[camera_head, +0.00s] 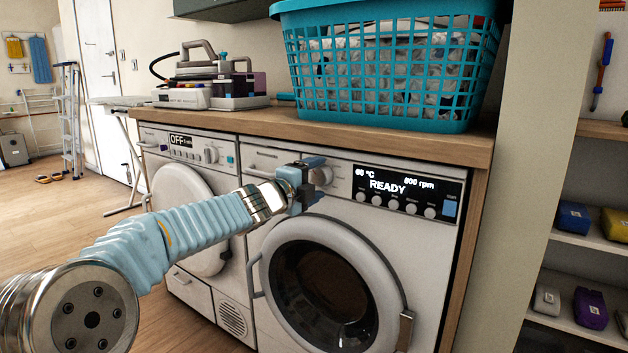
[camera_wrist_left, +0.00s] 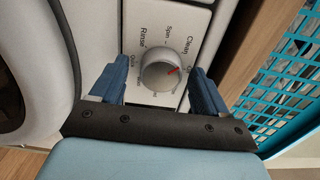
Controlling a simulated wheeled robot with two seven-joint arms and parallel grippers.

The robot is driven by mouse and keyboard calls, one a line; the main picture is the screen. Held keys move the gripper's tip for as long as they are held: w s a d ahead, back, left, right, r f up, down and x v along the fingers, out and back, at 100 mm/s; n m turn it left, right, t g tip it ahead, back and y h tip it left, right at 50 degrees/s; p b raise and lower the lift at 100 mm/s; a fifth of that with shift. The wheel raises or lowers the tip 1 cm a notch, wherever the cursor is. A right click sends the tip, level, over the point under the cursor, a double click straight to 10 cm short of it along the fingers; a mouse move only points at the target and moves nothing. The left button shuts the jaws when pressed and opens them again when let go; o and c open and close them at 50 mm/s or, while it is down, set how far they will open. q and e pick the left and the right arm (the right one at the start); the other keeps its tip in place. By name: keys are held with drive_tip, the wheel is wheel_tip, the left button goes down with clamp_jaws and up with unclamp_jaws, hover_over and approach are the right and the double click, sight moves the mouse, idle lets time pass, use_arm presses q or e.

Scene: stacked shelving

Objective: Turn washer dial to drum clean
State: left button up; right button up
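The washer (camera_head: 400,240) stands on the right under the wooden counter, its display (camera_head: 408,192) reading READY, 60 °C and 800 rpm. Its silver dial (camera_head: 320,177) is mostly hidden behind my left gripper (camera_head: 306,180) in the head view. In the left wrist view the round dial (camera_wrist_left: 160,70) has a red pointer mark toward its upper right, with labels such as Rinse, Spin and Clean around it. The blue fingers of my left gripper (camera_wrist_left: 163,88) are spread on either side of the dial; whether they touch it is unclear. My right gripper is not in view.
A second machine (camera_head: 185,180) showing OFF stands to the left. A teal laundry basket (camera_head: 390,80) and a steam iron station (camera_head: 210,85) sit on the counter (camera_head: 300,125). The washer's round door (camera_head: 330,285) is shut. Shelves (camera_head: 590,240) with small items stand at the right.

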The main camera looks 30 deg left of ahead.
use_arm(q)
drive_tip(key=shift+r, duration=0.1)
drive_tip(key=s+a+p, duration=0.1)
drive_tip(key=s, duration=1.2)
drive_tip(key=shift+s+p, duration=0.3)
drive_tip(key=shift+s, duration=0.1)
drive_tip(key=shift+a, duration=0.1)
